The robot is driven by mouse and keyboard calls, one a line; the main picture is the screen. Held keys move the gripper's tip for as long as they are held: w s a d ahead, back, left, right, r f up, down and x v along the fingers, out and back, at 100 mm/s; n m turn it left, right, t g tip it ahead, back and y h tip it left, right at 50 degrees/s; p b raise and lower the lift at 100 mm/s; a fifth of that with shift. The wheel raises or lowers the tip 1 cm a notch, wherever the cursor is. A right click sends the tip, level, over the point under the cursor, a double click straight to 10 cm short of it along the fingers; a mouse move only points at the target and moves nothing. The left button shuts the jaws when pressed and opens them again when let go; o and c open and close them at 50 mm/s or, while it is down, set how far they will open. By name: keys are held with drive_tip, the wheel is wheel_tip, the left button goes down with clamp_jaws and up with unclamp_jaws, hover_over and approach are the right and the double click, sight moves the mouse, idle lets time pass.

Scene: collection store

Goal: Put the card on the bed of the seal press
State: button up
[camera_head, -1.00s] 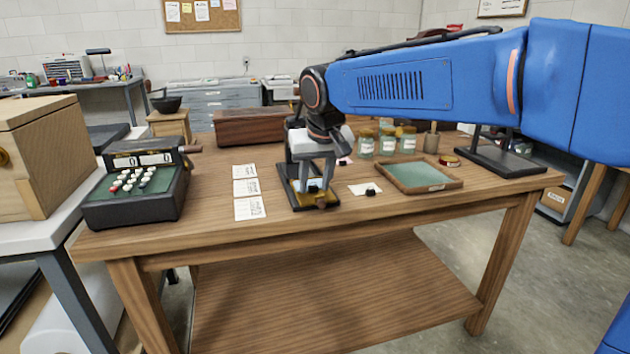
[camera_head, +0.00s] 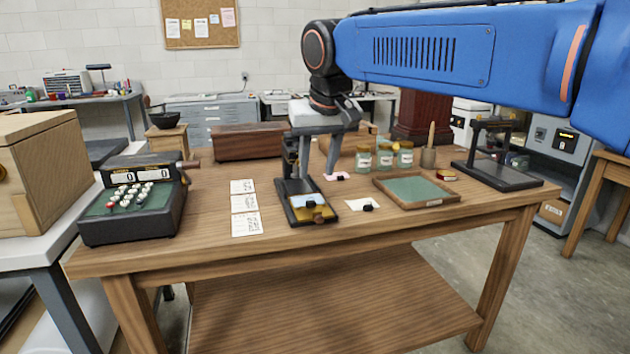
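The seal press (camera_head: 287,168) stands on the table's middle, with a dark upright at the back and a black base. A light-blue card (camera_head: 305,200) with a small black block on it lies on the base, over a brass-coloured plate (camera_head: 315,215). A white card (camera_head: 357,204) with a black block lies just right of the press. A pink card (camera_head: 333,177) with a black block lies farther back. My gripper (camera_head: 317,174) is above and behind the blue card, close to the press upright. Its fingers are spread, with nothing seen between them.
Three printed sheets (camera_head: 244,203) lie left of the press. A green-lined tray (camera_head: 447,199), jars (camera_head: 384,158) and a black stand (camera_head: 497,178) are to the right. A long wooden box (camera_head: 248,143) is behind. A counter machine (camera_head: 132,207) sits at the left.

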drive_tip(key=s+d+f+m, duration=0.1)
drive_tip(key=s+d+f, duration=0.4)
drive_tip(key=d, duration=0.4)
drive_tip(key=s+d+f, duration=0.3)
drive_tip(key=s+d, duration=0.3)
drive_tip(key=d, duration=0.3)
drive_tip(key=s+d+f+m, duration=0.1)
drive_tip(key=s+d+f, duration=0.4)
drive_tip(key=s+f, duration=0.2)
drive_tip(key=s+d+f+m+h, duration=0.1)
drive_tip(key=s+d+f, duration=0.4)
drive_tip(key=s+f, duration=0.3)
drive_tip(key=shift+s+d+f, duration=0.25)
drive_tip(key=shift+d+f, duration=0.1)
drive_tip(key=shift+f, duration=0.3)
